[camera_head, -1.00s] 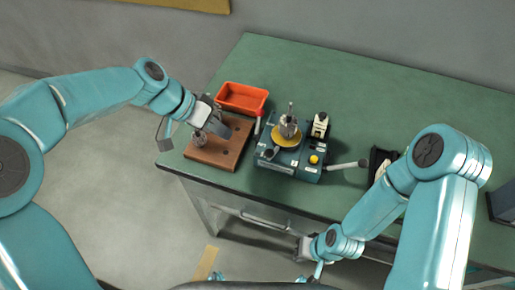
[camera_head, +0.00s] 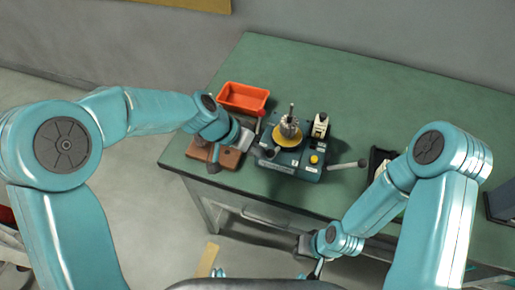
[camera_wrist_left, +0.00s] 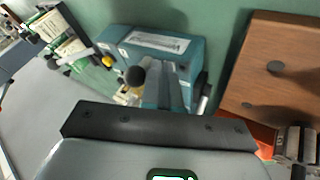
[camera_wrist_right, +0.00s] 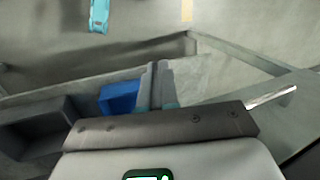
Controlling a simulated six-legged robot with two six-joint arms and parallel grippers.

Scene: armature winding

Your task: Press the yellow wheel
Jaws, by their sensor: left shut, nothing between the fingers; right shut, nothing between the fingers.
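The yellow wheel (camera_head: 286,138) is a flat disc on the blue-grey winding machine (camera_head: 300,172), under a metal armature (camera_head: 290,125). My left gripper (camera_head: 258,148) is at the machine's left side, just left of the wheel in the head view. In the left wrist view its fingers (camera_wrist_left: 162,85) are shut and empty, over the machine beside a black ball knob (camera_wrist_left: 135,76).
A wooden board (camera_head: 229,158) lies left of the machine, partly hidden by my left arm. A red tray (camera_head: 243,98) stands behind it. The machine also has a yellow button (camera_head: 314,159) and a side lever (camera_head: 350,164). The bench's back right (camera_head: 420,100) is clear.

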